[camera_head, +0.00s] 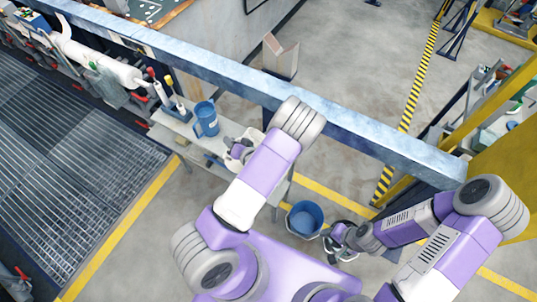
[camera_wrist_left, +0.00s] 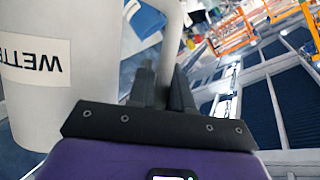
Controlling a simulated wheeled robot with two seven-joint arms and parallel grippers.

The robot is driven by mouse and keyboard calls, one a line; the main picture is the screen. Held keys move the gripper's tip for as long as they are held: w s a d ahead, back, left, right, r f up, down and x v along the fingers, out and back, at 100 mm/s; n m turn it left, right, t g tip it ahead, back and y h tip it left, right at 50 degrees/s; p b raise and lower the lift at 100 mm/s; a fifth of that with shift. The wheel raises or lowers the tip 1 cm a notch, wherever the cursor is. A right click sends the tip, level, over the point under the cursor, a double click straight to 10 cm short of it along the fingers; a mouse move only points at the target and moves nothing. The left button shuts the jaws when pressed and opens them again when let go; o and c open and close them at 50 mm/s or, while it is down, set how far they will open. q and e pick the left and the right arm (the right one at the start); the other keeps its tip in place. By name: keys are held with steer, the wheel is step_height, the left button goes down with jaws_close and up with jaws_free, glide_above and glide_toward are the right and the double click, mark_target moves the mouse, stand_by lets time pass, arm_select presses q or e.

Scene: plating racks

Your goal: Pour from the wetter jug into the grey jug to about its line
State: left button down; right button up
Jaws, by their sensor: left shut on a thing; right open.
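The wetter jug (camera_wrist_left: 40,115) is pale grey-white with a white label reading "WETTE…", upside down in the left wrist view. My left gripper (camera_wrist_left: 163,80) is shut on its handle (camera_wrist_left: 160,40). In the head view the jug (camera_head: 254,135) is a pale shape above the bench, mostly hidden behind my left arm and left gripper (camera_head: 238,150). Its tilt and contents cannot be told. A blue jug (camera_head: 206,120) stands upright on the bench, left of my left gripper and apart from it. I cannot make out a separate grey jug. My right gripper (camera_head: 340,235) is open, low on the right.
A blue bucket (camera_head: 305,218) stands beside my right gripper. Metal grating (camera_head: 80,150) lies at left.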

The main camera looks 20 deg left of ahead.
arm_select(q)
steer(key=shift+r, duration=0.15)
steer(key=shift+w+d+r+p, duration=0.1)
steer(key=shift+w+r+p, duration=0.1)
steer(key=shift+p, duration=0.1)
stand_by(0.3)
stand_by(0.9)
steer(key=shift+w+d+r+m+g+y+p, duration=0.15)
steer(key=shift+w+m+g+y+p, duration=0.15)
steer(key=shift+m, duration=0.2)
stand_by(0.9)
steer(key=shift+w+d+r+m+p, duration=0.15)
steer(key=shift+r+m+p, duration=0.15)
steer(key=shift+p, duration=0.05)
stand_by(1.1)
